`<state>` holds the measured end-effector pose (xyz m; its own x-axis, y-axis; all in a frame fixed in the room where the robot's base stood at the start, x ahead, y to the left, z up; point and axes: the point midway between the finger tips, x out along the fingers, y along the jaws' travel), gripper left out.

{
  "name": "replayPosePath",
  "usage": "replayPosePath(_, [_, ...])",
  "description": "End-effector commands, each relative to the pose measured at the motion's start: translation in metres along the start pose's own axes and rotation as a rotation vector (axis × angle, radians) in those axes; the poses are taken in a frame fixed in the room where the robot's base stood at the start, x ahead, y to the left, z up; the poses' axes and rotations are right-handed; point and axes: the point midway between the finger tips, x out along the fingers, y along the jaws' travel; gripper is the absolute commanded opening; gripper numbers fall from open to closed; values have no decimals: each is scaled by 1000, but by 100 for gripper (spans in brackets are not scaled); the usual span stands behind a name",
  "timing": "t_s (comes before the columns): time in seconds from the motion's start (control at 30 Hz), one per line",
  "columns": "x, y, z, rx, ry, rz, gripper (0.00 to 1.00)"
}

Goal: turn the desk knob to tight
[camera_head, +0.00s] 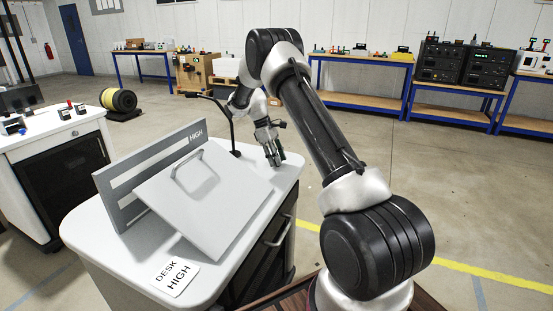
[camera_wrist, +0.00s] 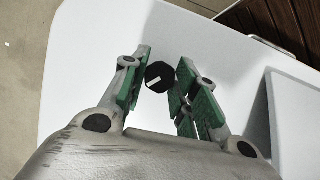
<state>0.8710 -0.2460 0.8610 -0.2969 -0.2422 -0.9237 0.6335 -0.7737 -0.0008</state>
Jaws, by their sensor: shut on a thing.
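The desk knob (camera_wrist: 158,77) is a small black knob with a white pointer line, on the white desk top near its edge in the wrist view. My gripper (camera_wrist: 158,82) has its green-padded fingers on either side of the knob, shut on it. The white line slants a little up to the right. In the head view my gripper (camera_head: 272,150) reaches down to the far right corner of the desk (camera_head: 262,180); the knob itself is hidden there. I see no marks around the knob.
A tilted grey panel with a handle (camera_head: 205,205) and an upright panel marked HIGH (camera_head: 120,185) stand on the desk. A dark lamp-like arm (camera_head: 230,130) rises behind. Open floor lies to the right.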

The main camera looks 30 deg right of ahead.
Motion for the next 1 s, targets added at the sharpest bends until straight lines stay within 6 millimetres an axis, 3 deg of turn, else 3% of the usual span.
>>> replayPosePath(0.6, [0,3,1,508,2,-210,5])
replayPosePath(1.0, [0,4,1,679,1,-280,5])
